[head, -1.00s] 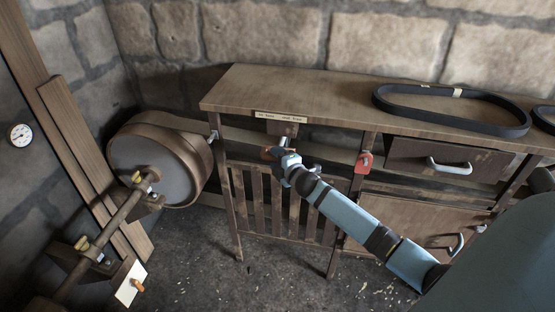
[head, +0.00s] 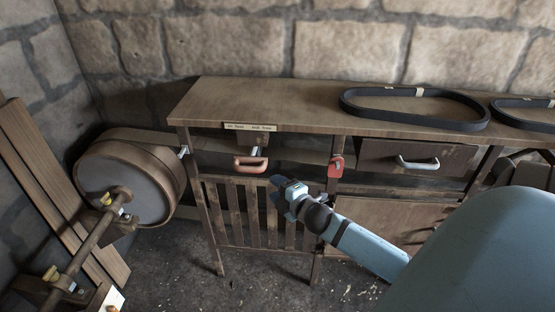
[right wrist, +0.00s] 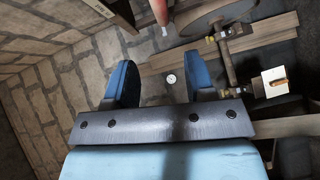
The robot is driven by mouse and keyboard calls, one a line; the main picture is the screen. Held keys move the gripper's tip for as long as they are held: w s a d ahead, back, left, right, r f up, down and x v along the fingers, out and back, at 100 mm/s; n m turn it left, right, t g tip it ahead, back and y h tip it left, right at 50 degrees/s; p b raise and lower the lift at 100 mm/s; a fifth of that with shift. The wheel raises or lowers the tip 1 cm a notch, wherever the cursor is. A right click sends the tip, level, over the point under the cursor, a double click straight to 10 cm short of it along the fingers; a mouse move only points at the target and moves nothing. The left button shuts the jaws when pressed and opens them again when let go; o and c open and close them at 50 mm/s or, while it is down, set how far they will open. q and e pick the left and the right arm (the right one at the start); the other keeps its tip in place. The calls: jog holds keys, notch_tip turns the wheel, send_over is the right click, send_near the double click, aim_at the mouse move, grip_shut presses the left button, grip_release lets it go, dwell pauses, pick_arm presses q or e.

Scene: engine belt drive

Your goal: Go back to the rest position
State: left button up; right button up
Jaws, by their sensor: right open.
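My right gripper (head: 275,190) is in front of the slatted part of the wooden bench (head: 300,92), at the end of my blue arm. It is open and empty. My left gripper is not in view.
A large round drum (head: 130,185) with a belt stands left of the bench. A shaft with brass fittings (head: 95,235) is at lower left. Black belts (head: 415,122) lie on the bench top. A red padlock-like part (head: 336,167) hangs on the bench post. Planks (head: 50,180) lean at left.

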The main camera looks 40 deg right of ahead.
dwell(0.5)
jog(key=s+a+f+m+g+y+p, duration=0.2)
jog(key=s+a+m+p, duration=0.3)
jog(key=s+a, duration=0.4)
jog(key=s+a+f+m+g+y+p, duration=0.2)
jog(key=s+a+f+m+g+p, duration=0.1)
jog(key=s+a+m, duration=0.4)
jog(key=s+a+f+p, duration=0.1)
jog(key=s+a, duration=0.2)
jog(key=a, duration=0.4)
jog(key=shift+a+f+m+p, duration=0.15)
jog(key=shift+a+m+p, duration=0.15)
jog(key=shift+p, duration=0.05)
